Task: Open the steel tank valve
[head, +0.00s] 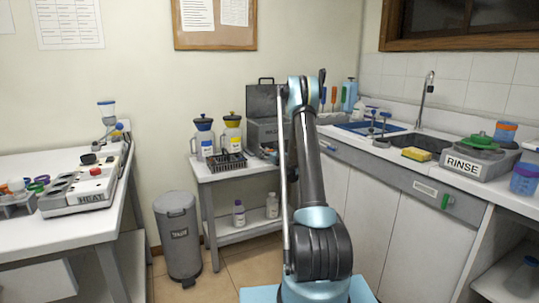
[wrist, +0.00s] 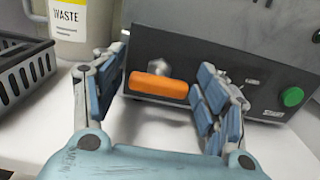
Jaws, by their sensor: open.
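The steel tank (head: 267,132) is a grey box with a raised lid on the small white table in the head view, partly hidden behind my arm. In the wrist view the front panel of the tank (wrist: 222,67) fills the upper right. Its valve has an orange handle (wrist: 158,87) lying roughly level, with a metal stem behind it. My gripper (wrist: 160,95) is open, with its blue-padded fingers apart on the left and right of the orange handle. A gap shows between the handle and each finger. In the head view my gripper is hidden behind my arm.
A green button (wrist: 292,97) is on the panel's right. A jug labelled WASTE (wrist: 82,22) and a black basket (wrist: 25,72) stand left of the tank. In the head view, a bin (head: 179,238) stands left of the table, and a sink counter (head: 400,165) is at right.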

